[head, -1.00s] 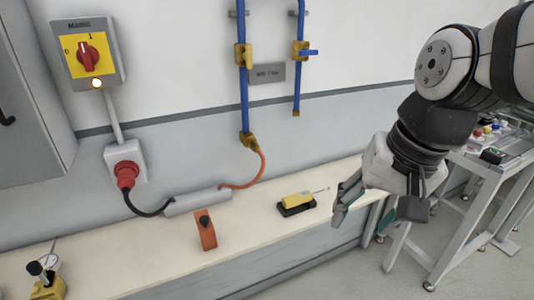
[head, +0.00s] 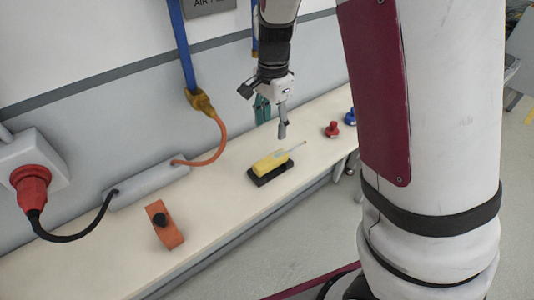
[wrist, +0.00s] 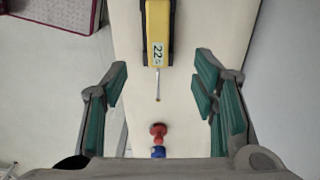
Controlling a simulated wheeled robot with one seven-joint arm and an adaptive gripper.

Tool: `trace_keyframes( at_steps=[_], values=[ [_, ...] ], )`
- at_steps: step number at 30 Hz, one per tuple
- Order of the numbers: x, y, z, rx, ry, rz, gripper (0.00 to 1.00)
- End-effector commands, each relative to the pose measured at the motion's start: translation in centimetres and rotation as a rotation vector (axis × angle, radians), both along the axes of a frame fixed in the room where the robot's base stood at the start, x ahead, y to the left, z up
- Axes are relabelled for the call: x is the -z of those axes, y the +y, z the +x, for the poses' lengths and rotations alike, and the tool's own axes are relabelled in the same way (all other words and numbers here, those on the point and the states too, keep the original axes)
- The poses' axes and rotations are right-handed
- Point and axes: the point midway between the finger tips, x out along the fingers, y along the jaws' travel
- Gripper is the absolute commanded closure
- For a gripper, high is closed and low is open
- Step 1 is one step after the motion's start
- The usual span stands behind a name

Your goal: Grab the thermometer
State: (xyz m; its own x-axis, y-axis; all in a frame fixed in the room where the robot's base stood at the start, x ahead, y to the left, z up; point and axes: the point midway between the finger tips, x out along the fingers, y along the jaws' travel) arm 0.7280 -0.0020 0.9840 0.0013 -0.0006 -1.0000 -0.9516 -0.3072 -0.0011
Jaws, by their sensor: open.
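The thermometer (head: 271,161) is a yellow body with a thin metal probe. It rests on a black holder (head: 270,175) on the cream bench. In the wrist view the thermometer (wrist: 158,34) is at the top middle, with a "22" display and its probe pointing down the picture. My gripper (head: 268,119) is open and empty, above the bench just beyond the thermometer in the head view. In the wrist view my gripper (wrist: 160,92) has its green-padded fingers wide apart, with the probe tip between them and the yellow body farther up the picture.
A red knob (head: 332,129) and a blue knob (head: 350,118) stand on the bench to the right. An orange block (head: 164,224) with a black knob stands to the left. A grey box (head: 147,186) with an orange hose lies along the wall. Bench around the thermometer is clear.

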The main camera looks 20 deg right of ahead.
Motion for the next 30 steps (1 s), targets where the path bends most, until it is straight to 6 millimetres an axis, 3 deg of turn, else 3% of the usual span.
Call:
trace_keyframes(
  at_steps=[3,9,17,24,30],
  values=[
    [2.6,-0.1,-0.1,0.002,0.006,-0.001,0.47],
    [5.8,0.0,-0.1,-0.001,0.003,0.000,0.47],
    [7.6,0.0,-0.2,-0.002,0.003,0.000,0.47],
    [11.0,0.1,-0.4,0.000,0.004,0.001,0.47],
    [12.2,0.1,-0.4,-0.002,0.001,0.001,0.47]
  ],
)
